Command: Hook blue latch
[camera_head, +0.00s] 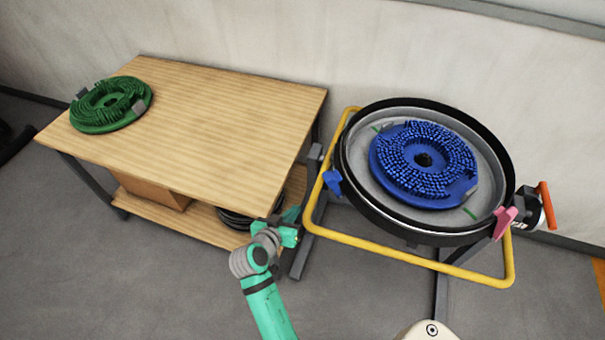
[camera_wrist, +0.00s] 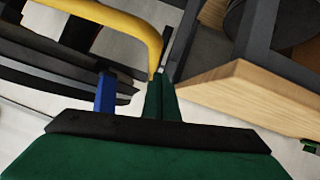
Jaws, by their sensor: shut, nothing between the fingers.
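The blue latch (camera_head: 332,181) sits on the left side of the round black tank (camera_head: 352,190), beside the yellow frame bar. In the wrist view the blue latch (camera_wrist: 105,93) stands upright just left of my fingers, apart from them. My gripper (camera_head: 297,217) is in front of the tank's left side, below and left of the latch. In the wrist view its green fingers (camera_wrist: 162,90) are together with nothing between them. What the latch hooks onto is hard to make out.
The yellow frame (camera_head: 400,256) runs around the tank, close to my gripper. A blue brush disc (camera_head: 400,165) lies in the tank. A pink latch (camera_head: 504,221) is on its right. A wooden table (camera_head: 220,120) with a green brush (camera_head: 110,105) stands left.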

